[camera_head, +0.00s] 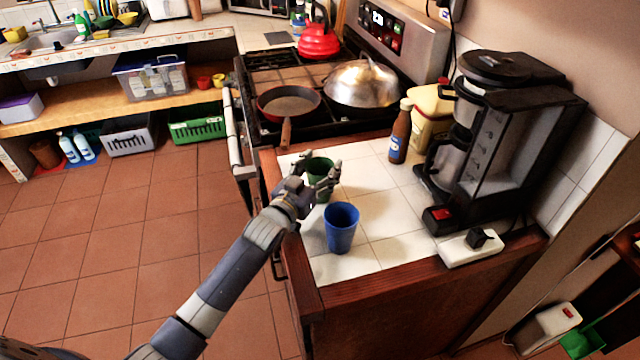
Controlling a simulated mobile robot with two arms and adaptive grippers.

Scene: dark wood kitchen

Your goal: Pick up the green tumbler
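The green tumbler (319,167) stands on the white tiled counter (385,205), near its left edge beside the stove. My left gripper (319,169) reaches in from the lower left and is at the tumbler. Its fingers are spread, one on either side of the tumbler, and hide part of it. I cannot tell whether the fingers press on it. A blue tumbler (341,230) stands upright on the counter, just in front of the gripper. My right gripper is not in view.
A brown bottle (400,135), a yellow container (430,112) and a black coffee maker (500,140) stand to the right. Behind are a frying pan (289,101) and a metal dome lid (362,82) on the stove. The counter's tiles right of the blue tumbler are clear.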

